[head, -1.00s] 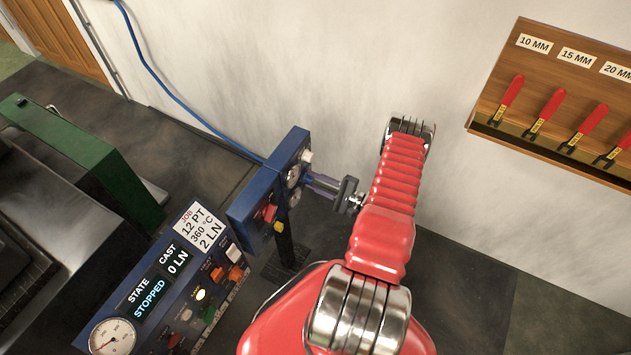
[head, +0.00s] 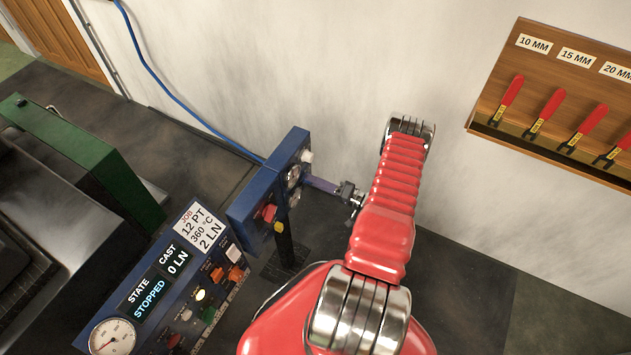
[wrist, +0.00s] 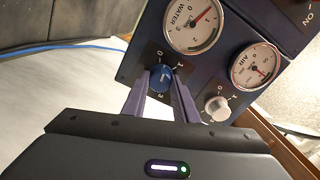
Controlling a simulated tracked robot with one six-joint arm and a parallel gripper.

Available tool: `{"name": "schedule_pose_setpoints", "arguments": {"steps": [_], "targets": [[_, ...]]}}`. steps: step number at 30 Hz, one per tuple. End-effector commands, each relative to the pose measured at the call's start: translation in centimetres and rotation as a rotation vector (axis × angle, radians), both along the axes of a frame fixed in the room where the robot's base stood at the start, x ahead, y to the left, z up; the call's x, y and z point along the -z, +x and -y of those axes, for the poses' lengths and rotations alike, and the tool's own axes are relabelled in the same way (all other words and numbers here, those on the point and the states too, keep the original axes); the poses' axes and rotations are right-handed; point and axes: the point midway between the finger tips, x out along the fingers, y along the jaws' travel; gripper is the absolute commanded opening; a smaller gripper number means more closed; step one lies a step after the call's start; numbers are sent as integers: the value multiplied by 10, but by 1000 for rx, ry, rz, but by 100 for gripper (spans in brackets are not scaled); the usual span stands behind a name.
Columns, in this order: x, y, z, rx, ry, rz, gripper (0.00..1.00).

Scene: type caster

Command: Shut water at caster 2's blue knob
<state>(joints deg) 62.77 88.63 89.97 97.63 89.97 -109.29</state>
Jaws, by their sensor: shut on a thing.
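The blue knob (wrist: 158,83) sits on a dark blue panel (wrist: 132,62) below the water gauge (wrist: 193,24). My gripper (wrist: 161,78) has one purple finger on each side of the knob and is shut on it. Numbers ring the knob, but the position of its mark is too small to read surely. The water gauge's red needle points to the upper right. In the head view my gripper (head: 309,181) reaches left to the panel's face (head: 272,185); the knob is hidden there.
A white knob (wrist: 217,107) sits right of the blue one, below the air gauge (wrist: 254,66). The console display (head: 152,290) reads STOPPED. A red button (head: 269,213) is on the panel's near side. A tool board (head: 560,80) hangs on the right wall.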

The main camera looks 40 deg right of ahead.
Motion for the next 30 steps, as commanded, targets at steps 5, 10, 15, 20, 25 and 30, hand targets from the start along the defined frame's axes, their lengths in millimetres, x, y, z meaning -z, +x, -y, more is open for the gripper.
{"name": "schedule_pose_setpoints", "arguments": {"steps": [5, 10, 15, 20, 25, 30], "targets": [[4, -2, -3, -1, -139, 40, 4], [5, -2, -3, -2, -245, 77, 4], [5, -2, -3, -2, -314, 102, 4], [5, -2, -3, -2, -344, 112, 4], [5, -2, -3, -2, -351, 115, 4], [5, -2, -3, -2, -350, 114, 4]]}}
